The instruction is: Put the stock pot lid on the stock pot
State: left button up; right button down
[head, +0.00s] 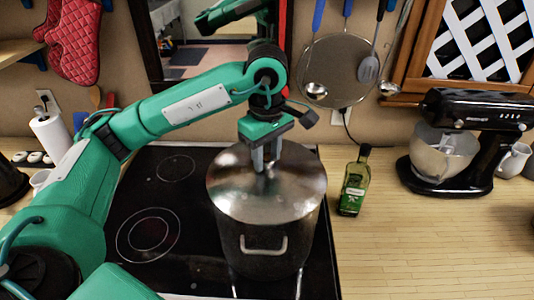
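The stock pot (266,245) stands upright on the right side of the black cooktop, with a handle facing me. The stock pot lid (240,190), round and shiny metal, lies over the pot's mouth and looks about level. My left gripper (264,163) points down at the middle of the lid, with its fingers at the lid's knob. The knob is hidden between or behind the fingers, so I cannot tell whether they are closed on it. My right gripper is not in view.
The black cooktop (150,205) has bare burners left of the pot. A green bottle (354,185) stands close right of the pot. A black stand mixer (465,140) is farther right. Utensils (370,68) hang on the wall behind. The front right counter (420,245) is clear.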

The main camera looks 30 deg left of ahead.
pick_arm(q)
jog(key=o, duration=0.5)
jog(key=shift+r, duration=0.4)
notch_tip(320, 180, up, 13)
jog(key=shift+r+b, duration=0.1)
jog(key=shift+b, duration=0.7)
